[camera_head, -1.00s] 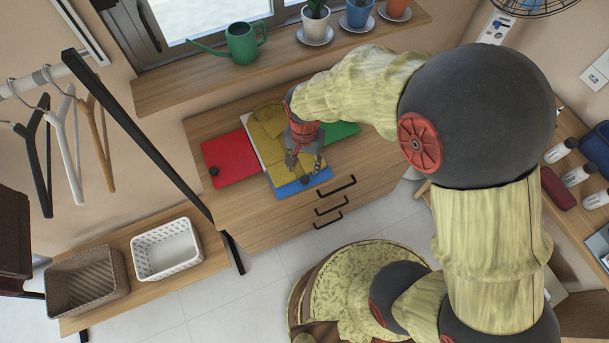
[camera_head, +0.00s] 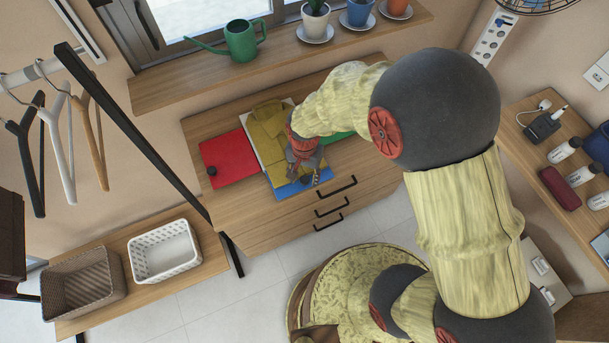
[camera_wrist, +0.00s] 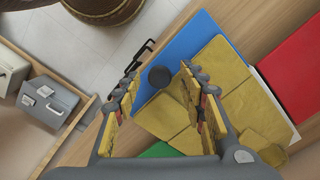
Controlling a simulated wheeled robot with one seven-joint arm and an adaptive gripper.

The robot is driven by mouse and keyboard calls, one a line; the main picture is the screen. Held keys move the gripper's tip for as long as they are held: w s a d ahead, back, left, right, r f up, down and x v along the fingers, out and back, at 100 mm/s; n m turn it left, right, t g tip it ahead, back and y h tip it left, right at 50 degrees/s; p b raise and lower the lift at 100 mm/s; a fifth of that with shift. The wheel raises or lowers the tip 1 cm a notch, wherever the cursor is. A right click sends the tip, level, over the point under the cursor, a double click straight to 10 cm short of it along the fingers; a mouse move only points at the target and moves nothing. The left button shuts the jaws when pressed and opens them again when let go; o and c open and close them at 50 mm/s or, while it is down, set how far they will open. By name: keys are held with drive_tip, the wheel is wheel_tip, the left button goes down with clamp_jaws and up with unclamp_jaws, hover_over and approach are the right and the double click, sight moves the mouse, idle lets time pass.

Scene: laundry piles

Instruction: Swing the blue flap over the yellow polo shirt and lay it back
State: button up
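The yellow polo shirt (camera_head: 266,130) lies folded on the white middle of a folding board; its lower part reaches onto the blue flap (camera_head: 288,189). The blue flap lies flat at the board's front edge. In the wrist view, the blue flap (camera_wrist: 198,38) shows beside the yellow shirt (camera_wrist: 218,65), with a round black knob (camera_wrist: 159,77) on it. My gripper (camera_head: 306,176) is over the blue flap and hides part of it. In the wrist view my gripper (camera_wrist: 158,80) is open, its fingers apart on either side of the knob; contact cannot be told.
The red flap (camera_head: 228,158) lies flat at left with its own knob; the green flap (camera_head: 338,137) is partly hidden by my arm. The board rests on a wooden drawer unit (camera_head: 252,218) with black handles. A windowsill with a green watering can (camera_head: 240,42) is behind.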

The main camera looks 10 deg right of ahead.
drive_tip(key=shift+c, duration=1.1)
drive_tip(key=c, duration=0.8)
